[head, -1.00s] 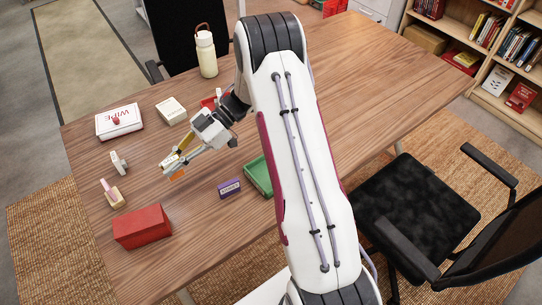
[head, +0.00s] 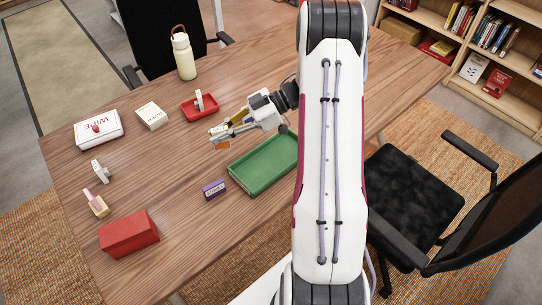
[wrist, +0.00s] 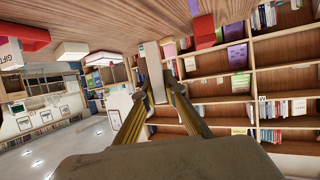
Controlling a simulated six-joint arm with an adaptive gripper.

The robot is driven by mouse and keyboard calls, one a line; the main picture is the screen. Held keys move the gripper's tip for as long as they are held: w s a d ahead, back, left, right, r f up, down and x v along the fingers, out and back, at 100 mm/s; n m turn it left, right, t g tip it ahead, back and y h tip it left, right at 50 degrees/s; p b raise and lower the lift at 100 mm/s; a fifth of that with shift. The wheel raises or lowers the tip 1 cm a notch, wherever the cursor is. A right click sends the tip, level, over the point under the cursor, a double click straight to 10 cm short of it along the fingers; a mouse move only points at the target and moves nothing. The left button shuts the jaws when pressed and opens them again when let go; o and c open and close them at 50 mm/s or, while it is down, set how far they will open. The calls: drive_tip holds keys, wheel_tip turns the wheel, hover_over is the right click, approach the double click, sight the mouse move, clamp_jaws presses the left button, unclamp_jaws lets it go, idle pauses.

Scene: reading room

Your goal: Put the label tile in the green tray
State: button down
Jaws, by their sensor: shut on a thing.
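My gripper (head: 222,138) is shut on a small thin slab, which I take to be the label tile (head: 222,144). An orange patch of it shows at the fingertips in the head view. In the wrist view the tile (wrist: 155,76) shows pale grey between the two yellowish fingers (wrist: 157,100); no writing on it can be read. The green tray (head: 243,184) lies on the table to the right of the fingertips and looks empty, its right end hidden by my arm. The gripper appears held above the table, beside the tray's far left corner.
A purple box (head: 214,189) lies just left of the green tray. A red tray (head: 200,108) with a white piece stands behind. A cream box (head: 152,116), a wipes box (head: 99,129), a bottle (head: 184,57), a nail-polish-like bottle (head: 97,205) and a red box (head: 129,234) are around.

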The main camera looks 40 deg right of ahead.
drive_tip(key=s+d+m+t+h, duration=0.2)
drive_tip(key=s+d+m+t, duration=0.2)
drive_tip(key=s+d, duration=0.3)
drive_tip(key=d, duration=0.4)
drive_tip(key=shift+s+d+h, duration=0.3)
drive_tip(key=shift+d+h, duration=0.05)
drive_tip(key=shift+h, duration=0.05)
drive_tip(key=shift+f, duration=0.1)
hover_over(271, 163)
drive_tip(key=shift+f, duration=3.1)
drive_tip(key=shift+f, duration=1.85)
drive_tip(key=shift+a+f, duration=0.1)
